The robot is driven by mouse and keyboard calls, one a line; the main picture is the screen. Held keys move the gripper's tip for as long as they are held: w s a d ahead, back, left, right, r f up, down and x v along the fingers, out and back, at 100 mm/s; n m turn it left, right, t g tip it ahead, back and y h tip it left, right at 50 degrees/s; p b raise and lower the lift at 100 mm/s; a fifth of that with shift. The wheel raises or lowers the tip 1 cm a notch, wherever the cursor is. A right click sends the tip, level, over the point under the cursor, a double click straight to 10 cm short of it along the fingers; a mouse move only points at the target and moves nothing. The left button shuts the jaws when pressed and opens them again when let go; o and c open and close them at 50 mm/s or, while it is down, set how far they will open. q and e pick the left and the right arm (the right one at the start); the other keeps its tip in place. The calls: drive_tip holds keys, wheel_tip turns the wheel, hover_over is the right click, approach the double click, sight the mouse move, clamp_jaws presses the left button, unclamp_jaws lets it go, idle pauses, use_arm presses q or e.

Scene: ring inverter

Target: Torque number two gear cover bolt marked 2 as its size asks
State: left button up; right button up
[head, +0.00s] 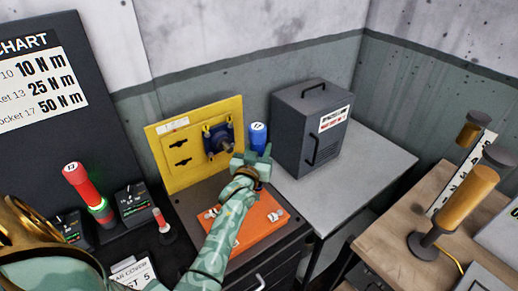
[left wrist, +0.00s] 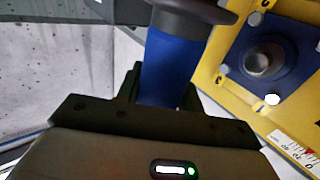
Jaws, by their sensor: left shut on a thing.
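My left gripper (head: 254,160) is shut on a blue tool (head: 258,136) whose top label looks like 17. The tool stands about upright in front of the yellow panel (head: 168,178). The blue body fills the jaws in the left wrist view (left wrist: 172,70). The blue gear cover (head: 211,140) is on the panel, just left of the tool and apart from it. In the left wrist view the cover (left wrist: 288,51) has silver bolts at its corners around a metal shaft; I cannot read bolt numbers. The chart (head: 40,78) pairs sockets 13 and 17 with 25 and 50 N m. My right gripper is not in view.
A red tool (head: 78,182) stands in a green-lit holder at left, near black boxes (head: 135,202). A small red-topped tool (head: 160,218) is nearby. An orange tray (head: 262,222) lies below my gripper. A grey cabinet (head: 298,135) stands close on the right. The grey tabletop (head: 375,160) is clear.

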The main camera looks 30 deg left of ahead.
sight(259, 139)
use_arm(q)
drive_tip(key=shift+f+b, duration=0.45)
drive_tip(key=shift+f, duration=0.2)
idle(0.3)
drive_tip(key=shift+f, duration=0.15)
idle(1.5)
drive_tip(key=shift+r+p, duration=2.7)
